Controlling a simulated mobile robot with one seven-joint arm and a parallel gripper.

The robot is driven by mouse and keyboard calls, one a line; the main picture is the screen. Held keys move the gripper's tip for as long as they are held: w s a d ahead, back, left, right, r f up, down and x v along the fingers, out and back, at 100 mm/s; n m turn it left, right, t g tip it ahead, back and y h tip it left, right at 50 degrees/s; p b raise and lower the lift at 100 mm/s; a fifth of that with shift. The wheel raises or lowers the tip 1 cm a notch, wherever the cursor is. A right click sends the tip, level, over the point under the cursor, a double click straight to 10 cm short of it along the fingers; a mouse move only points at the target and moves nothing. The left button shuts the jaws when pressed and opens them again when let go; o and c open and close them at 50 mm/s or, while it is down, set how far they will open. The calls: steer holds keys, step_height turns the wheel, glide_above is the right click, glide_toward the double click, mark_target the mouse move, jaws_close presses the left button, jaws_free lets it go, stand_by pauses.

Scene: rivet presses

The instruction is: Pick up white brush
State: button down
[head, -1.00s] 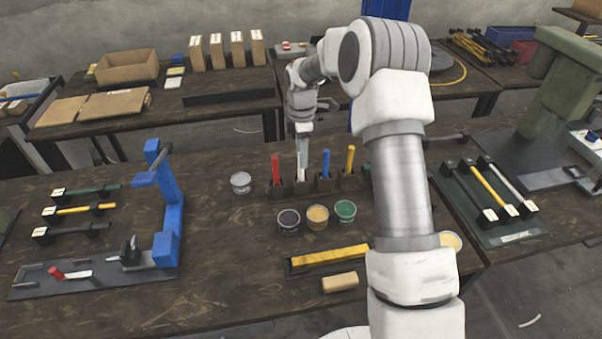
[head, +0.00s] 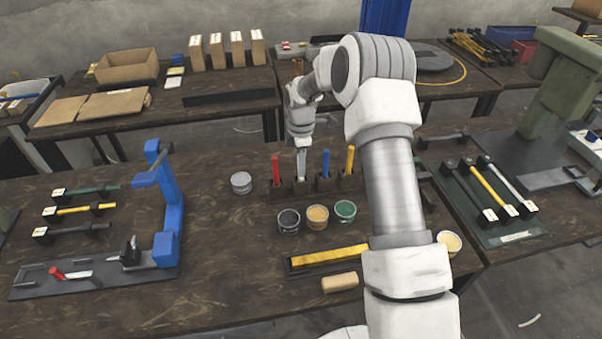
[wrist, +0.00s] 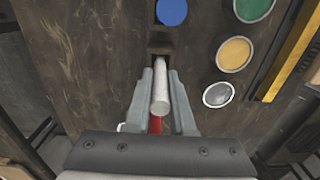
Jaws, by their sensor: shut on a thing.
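The white brush (wrist: 160,88) stands handle-up in the wrist view, between my gripper's two grey fingers. My gripper (wrist: 161,75) is shut on its handle. In the head view my gripper (head: 301,165) points down at the dark holder row (head: 336,185), in the slot between the red brush (head: 276,170) and the blue brush (head: 326,164). There the fingers largely hide the white handle. The brush's lower end is hidden, and I cannot tell whether it is clear of its slot.
A yellow brush (head: 350,160) stands at the row's right end. A grey can (head: 241,183) is to the left. Dark, orange and green paint cans (head: 317,217) stand in front. A blue press (head: 170,215) is further left. Bare table lies between the press and cans.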

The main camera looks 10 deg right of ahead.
step_height(320, 180, up, 10)
steer(key=shift+r, duration=0.1)
stand_by(0.6)
steer(key=shift+s, duration=0.1)
stand_by(2.1)
